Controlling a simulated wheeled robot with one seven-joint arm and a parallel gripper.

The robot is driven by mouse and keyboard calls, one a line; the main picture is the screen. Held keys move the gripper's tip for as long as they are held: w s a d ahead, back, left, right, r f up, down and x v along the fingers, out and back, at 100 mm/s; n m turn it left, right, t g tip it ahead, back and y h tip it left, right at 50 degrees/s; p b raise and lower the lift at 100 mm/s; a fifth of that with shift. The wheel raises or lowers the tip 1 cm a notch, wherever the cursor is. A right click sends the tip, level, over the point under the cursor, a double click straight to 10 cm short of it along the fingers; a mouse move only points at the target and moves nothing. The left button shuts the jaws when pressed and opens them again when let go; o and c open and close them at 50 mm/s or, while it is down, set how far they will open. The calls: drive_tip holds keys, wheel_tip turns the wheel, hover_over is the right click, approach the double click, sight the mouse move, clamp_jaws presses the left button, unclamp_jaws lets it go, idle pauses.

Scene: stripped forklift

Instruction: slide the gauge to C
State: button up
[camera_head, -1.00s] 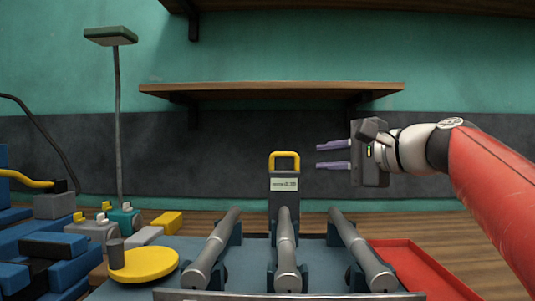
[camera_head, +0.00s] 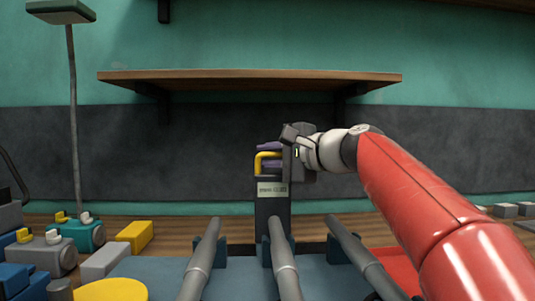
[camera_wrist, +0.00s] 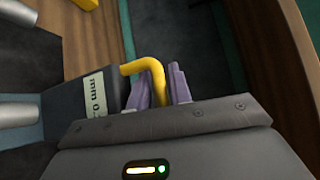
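The gauge (camera_head: 272,214) is a dark upright block with a pale label and a yellow looped handle (camera_head: 260,158). It stands behind the middle of three grey bars, and its label also shows in the wrist view (camera_wrist: 93,92). My gripper (camera_head: 268,155) is at the handle, coming from the right. In the wrist view its purple fingers (camera_wrist: 160,88) lie on either side of the yellow handle bar, with a gap still showing between them. I cannot tell whether either finger touches the handle. No letter C is readable.
The grey bars, left (camera_head: 200,258), middle (camera_head: 284,262) and right (camera_head: 362,257), rest on blue supports. A wooden shelf (camera_head: 250,77) is above. A yellow disc (camera_head: 110,290), a yellow block (camera_head: 136,236) and a lamp post (camera_head: 74,130) are at left. A red tray (camera_head: 400,268) is at right.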

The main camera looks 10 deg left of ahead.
drive_tip(key=shift+a, duration=0.1)
clamp_jaws()
drive_tip(key=shift+w, duration=0.1)
